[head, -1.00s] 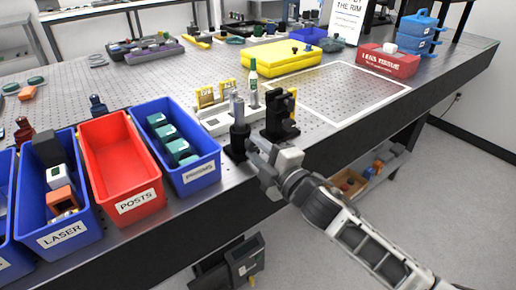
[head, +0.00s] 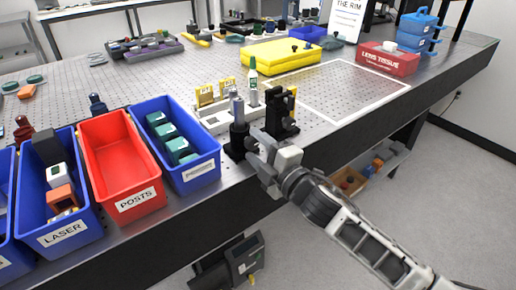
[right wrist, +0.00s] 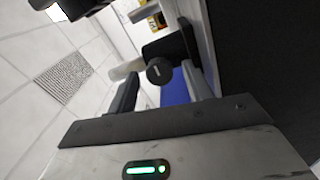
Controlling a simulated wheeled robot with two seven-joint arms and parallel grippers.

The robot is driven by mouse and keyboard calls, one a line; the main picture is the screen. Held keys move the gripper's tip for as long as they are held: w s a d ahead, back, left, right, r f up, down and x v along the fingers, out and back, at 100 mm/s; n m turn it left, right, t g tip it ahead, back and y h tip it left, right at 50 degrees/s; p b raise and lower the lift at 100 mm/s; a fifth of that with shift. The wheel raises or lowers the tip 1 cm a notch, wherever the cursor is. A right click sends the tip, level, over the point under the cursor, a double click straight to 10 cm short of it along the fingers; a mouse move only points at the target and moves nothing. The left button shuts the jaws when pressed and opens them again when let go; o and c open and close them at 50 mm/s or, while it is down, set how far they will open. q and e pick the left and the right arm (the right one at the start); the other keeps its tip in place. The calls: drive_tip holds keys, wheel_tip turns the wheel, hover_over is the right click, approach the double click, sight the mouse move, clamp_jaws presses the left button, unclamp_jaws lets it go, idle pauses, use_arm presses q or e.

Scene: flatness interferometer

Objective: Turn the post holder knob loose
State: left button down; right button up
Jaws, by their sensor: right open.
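The black post holder (head: 238,142) stands upright near the table's front edge with a grey metal post (head: 237,108) in it. In the right wrist view its round dark knob (right wrist: 160,71) faces me, in front of a black body. My right gripper (head: 256,152) is close against the front right of the post holder in the head view, hiding the knob there. In the right wrist view the two fingers of my right gripper (right wrist: 160,78) are open, one on each side of the knob. I cannot tell whether they touch it. My left gripper is not in view.
A black mount (head: 281,118) stands just right of the post holder. Behind are a pale tray (head: 215,123) with yellow pieces and a white-and-green bottle (head: 252,85). A blue bin (head: 197,180) and a red POSTS bin (head: 133,205) stand to the left.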

drive_tip(key=b+v, duration=0.2)
drive_tip(key=v, duration=1.4)
